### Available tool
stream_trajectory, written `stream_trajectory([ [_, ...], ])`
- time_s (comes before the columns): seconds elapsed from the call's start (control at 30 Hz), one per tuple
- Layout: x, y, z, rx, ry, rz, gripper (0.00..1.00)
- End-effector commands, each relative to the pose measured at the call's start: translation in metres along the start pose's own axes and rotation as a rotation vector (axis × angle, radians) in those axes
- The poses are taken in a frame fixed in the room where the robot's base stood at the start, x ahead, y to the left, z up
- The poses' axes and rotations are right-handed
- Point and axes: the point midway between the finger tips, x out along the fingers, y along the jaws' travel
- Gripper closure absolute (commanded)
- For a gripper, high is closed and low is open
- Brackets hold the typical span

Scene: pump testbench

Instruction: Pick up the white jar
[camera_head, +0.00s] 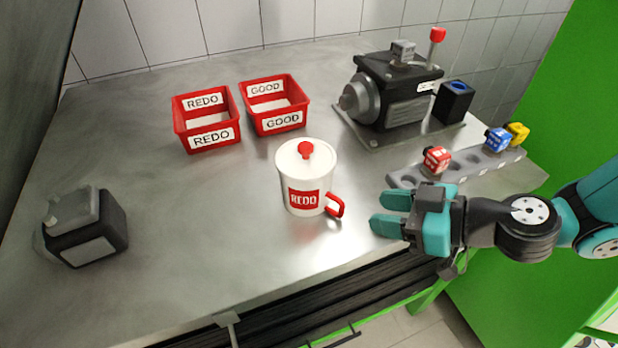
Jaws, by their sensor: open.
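The white jar (291,182) stands upright near the middle of the metal table. It has a white lid with a red knob, a red label and a red handle on its right side. My gripper (380,211) is at the right of the jar, with its teal fingers pointing left toward the handle. The fingers are open with nothing between them. A small gap shows between the fingertips and the handle. The exact height of the gripper above the table is hard to tell.
Red REDO (211,137) and GOOD (283,122) bins stand behind the jar. A pump testbench (400,95) stands at the back right, near a grey rack (463,168) holding coloured cubes. A dark grey device (92,228) sits at the left. The table between it and the jar is clear.

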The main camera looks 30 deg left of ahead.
Motion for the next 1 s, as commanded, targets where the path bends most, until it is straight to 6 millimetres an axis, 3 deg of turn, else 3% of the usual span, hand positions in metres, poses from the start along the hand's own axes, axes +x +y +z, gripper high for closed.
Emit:
stream_trajectory([
  [0.1,0.018,-0.001,-0.001,-0.001,-0.001,-0.002,0.58],
  [0.37,0.039,-0.003,-0.002,0.001,-0.001,-0.004,0.58],
  [0.6,0.074,-0.005,-0.002,-0.001,-0.001,-0.003,0.58],
  [0.9,0.081,-0.004,0.001,0.001,-0.001,0.0,0.58],
  [1.0,0.081,-0.004,0.0,0.001,-0.001,0.0,0.78],
])
